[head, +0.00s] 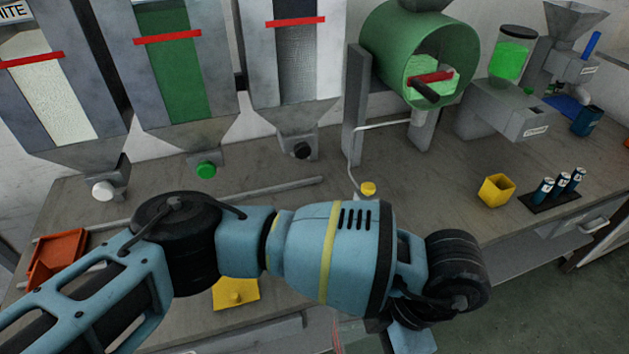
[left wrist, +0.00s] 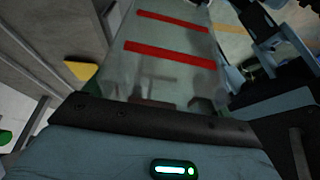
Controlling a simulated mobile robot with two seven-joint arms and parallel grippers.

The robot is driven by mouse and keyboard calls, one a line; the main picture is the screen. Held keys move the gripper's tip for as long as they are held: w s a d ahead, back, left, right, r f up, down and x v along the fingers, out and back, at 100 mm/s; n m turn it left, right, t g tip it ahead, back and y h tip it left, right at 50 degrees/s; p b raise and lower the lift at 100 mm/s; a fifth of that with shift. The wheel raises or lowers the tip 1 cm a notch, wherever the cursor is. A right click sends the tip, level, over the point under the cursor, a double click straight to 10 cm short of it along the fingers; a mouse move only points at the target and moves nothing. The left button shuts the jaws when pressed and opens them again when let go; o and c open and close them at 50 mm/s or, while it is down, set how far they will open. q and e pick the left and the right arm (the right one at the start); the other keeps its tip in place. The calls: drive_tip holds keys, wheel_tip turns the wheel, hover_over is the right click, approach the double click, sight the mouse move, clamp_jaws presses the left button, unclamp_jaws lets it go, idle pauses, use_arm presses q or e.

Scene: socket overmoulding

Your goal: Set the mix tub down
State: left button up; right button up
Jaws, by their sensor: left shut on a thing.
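The mix tub (left wrist: 160,75) is a clear, see-through tub with two red bands across its wall. It fills the upper middle of the left wrist view. My left gripper (left wrist: 165,103) is shut on it, and the dark gripper body hides its near end. In the head view my left arm reaches across the front of the bench, and its wrist hides most of the gripper. Only a pale sliver of the tub (head: 354,336) shows at the bottom edge there. I cannot tell whether the tub touches anything below. My right gripper is not in view.
The bench (head: 300,170) has hoppers along its back and a green drum mixer (head: 375,35). A yellow cup (head: 496,190), a rack of blue cans (head: 548,198), an orange tray (head: 57,258) and a yellow plate (head: 236,291) stand on it. The bench middle right is clear.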

use_arm(q)
drive_tip(key=w+a+r+m+t+h, duration=0.1)
drive_tip(key=w+a+r+m, duration=0.2)
drive_tip(key=a+m, duration=0.3)
drive_tip(key=w+a+r+m+t+h, duration=0.2)
drive_tip(key=w+a+m, duration=0.3)
drive_tip(key=a, duration=0.8)
drive_tip(key=w+a+r+m+t+h+p, duration=0.1)
drive_tip(key=w+a+r+m, duration=0.3)
drive_tip(key=a+m, duration=0.5)
drive_tip(key=shift+w+a+r+t+h, duration=0.3)
drive_tip(key=shift+w+a+t, duration=0.15)
drive_tip(key=shift+a+t, duration=0.3)
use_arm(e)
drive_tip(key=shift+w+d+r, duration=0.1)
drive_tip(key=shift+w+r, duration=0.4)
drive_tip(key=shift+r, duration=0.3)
